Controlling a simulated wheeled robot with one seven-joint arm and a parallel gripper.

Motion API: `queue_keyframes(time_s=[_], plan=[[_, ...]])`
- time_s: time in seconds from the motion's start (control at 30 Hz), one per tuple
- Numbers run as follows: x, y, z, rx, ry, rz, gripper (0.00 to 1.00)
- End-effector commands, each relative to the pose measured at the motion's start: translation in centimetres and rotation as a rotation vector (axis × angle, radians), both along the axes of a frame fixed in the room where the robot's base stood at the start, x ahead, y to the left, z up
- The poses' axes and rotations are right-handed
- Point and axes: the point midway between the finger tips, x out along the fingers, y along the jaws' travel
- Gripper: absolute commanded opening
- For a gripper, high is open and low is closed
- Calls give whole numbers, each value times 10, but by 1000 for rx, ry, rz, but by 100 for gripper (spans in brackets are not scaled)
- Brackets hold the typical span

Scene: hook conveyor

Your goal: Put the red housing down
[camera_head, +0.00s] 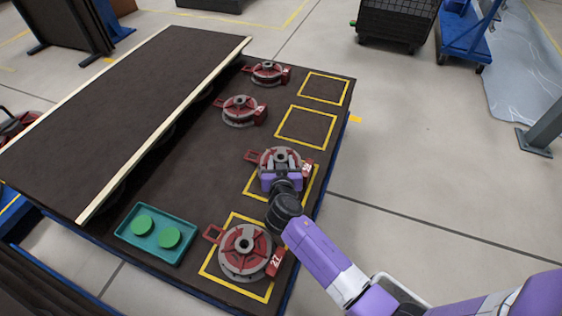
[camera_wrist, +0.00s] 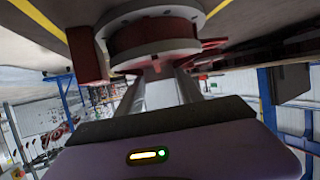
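A red and grey round housing (camera_head: 278,155) is at the second yellow square from the front, on the right of the dark table. My gripper (camera_head: 282,174) is at its near side and covers part of it. In the wrist view, the fingers of my gripper (camera_wrist: 158,88) reach to the red housing (camera_wrist: 152,38) and close on a red part at its edge. The fingertips are partly hidden. The housing looks level, but I cannot tell whether it rests on the table or hangs just above it. The yellow square (camera_head: 315,182) shows around it.
A similar housing (camera_head: 245,252) sits in the front yellow square. Two more, one (camera_head: 241,110) and another (camera_head: 268,72), stand left of two empty squares (camera_head: 306,126). A teal tray (camera_head: 157,250) holds two green discs. A raised dark board (camera_head: 120,105) with a pale edge lies left.

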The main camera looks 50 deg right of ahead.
Motion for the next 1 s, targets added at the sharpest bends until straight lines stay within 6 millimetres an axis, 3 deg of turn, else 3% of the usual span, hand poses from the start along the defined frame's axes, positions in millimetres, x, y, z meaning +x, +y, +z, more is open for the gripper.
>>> queue_keyframes(time_s=[0.03,0.1,0.5,1.0], plan=[[0,0,0,0,0,0,54],[0,0,0,1,1,0,65],[0,0,5,0,0,0,65],[-58,64,39,1,1,2,65]])
